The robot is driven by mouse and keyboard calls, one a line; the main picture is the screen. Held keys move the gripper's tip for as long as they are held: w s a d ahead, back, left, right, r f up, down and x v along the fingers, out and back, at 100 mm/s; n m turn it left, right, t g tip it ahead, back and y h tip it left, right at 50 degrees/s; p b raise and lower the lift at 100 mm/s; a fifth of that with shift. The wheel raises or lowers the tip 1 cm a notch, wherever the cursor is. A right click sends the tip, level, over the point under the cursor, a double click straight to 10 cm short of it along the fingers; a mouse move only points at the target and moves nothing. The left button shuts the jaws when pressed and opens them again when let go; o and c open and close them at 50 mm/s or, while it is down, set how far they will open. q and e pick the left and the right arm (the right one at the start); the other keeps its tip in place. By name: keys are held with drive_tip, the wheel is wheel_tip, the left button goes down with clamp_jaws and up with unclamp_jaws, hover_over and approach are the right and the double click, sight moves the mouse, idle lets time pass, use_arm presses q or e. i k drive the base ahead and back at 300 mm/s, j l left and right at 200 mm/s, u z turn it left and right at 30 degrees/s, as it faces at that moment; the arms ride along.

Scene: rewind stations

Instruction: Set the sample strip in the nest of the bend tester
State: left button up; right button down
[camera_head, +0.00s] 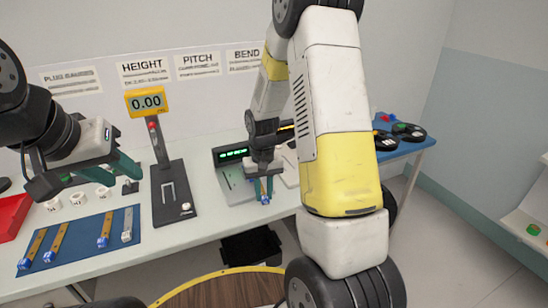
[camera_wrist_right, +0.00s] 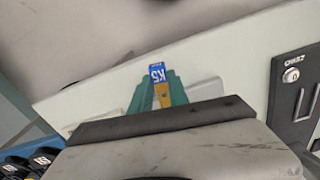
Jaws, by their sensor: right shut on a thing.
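The sample strip, orange-yellow with a blue end marked K5 (camera_wrist_right: 157,75), is between the teal fingers of my right gripper (camera_wrist_right: 157,92). In the head view, my right gripper (camera_head: 264,182) points down at the front of the bend tester, with the strip's blue end (camera_head: 265,199) low between the fingers. The bend tester (camera_head: 231,155) has a lit green display and a pale grey plate. Its nest cannot be made out; my right gripper and arm cover part of it. My left gripper (camera_head: 118,172) is apart from the strip, above the bench's left part, its teal fingers spread and empty.
A blue mat (camera_head: 80,245) with several strips lies front left, near white rings (camera_head: 78,198) and a red tray (camera_head: 10,218). The height gauge (camera_head: 172,190), reading 0.00, stands left of the tester. A black bin (camera_head: 250,247) is below the bench edge.

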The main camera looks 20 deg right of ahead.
sight(289, 168)
drive_tip(key=l+u, duration=0.15)
drive_tip(key=l, duration=0.55)
drive_tip(key=k+l+u, duration=0.1)
drive_tip(key=l, duration=0.55)
drive_tip(key=i+l, duration=0.4)
drive_tip(key=l, duration=0.2)
